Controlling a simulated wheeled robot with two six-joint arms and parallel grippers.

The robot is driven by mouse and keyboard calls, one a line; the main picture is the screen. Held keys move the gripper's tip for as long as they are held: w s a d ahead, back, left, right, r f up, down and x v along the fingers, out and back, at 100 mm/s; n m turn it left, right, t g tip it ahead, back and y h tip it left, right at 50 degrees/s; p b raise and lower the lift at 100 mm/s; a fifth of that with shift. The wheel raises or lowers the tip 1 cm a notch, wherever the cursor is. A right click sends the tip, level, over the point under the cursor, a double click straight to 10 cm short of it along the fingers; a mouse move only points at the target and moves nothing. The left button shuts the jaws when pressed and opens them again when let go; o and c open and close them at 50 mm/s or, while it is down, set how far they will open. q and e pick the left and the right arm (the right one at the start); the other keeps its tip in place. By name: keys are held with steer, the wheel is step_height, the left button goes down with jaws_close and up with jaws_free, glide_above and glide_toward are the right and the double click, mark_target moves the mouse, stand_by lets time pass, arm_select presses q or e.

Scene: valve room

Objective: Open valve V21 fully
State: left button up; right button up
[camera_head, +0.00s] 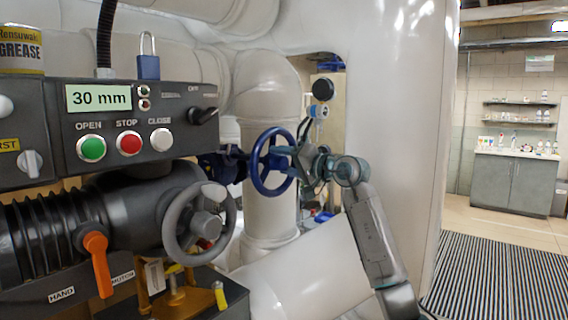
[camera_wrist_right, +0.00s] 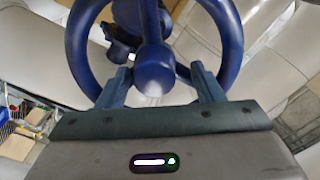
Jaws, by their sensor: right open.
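A blue handwheel (camera_head: 257,172) stands upright on a blue valve body by the pale pipe, in the middle of the head view. No V21 label is readable on it. My right gripper (camera_head: 293,160) is at the wheel's right side. In the right wrist view the blue handwheel (camera_wrist_right: 233,40) fills the upper part, its hub facing the camera. There my right gripper (camera_wrist_right: 159,74) is open, its two fingers on either side of the hub. I cannot tell whether the fingers touch a spoke. My left gripper is not in view.
A grey handwheel (camera_head: 172,236) with an orange lever (camera_head: 98,262) sits on the dark actuator at left. Above it is a control box (camera_head: 182,105) with OPEN, STOP and CLOSE buttons and a "30 mm" display (camera_head: 98,97). A large white tank (camera_head: 395,110) stands behind my right arm.

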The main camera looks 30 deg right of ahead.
steer(key=shift+a+f, duration=0.1)
steer(key=shift+f, duration=0.15)
steer(key=shift+s+f+b, duration=0.25)
steer(key=shift+f+b, duration=0.05)
steer(key=shift+b, duration=0.25)
steer(key=b+v, duration=0.1)
steer(key=v, duration=0.1)
steer(key=b+v, duration=0.1)
steer(key=v, duration=0.2)
steer(key=shift+s+d+r, duration=0.1)
steer(key=shift+d+r, duration=0.1)
steer(key=shift+r, duration=0.05)
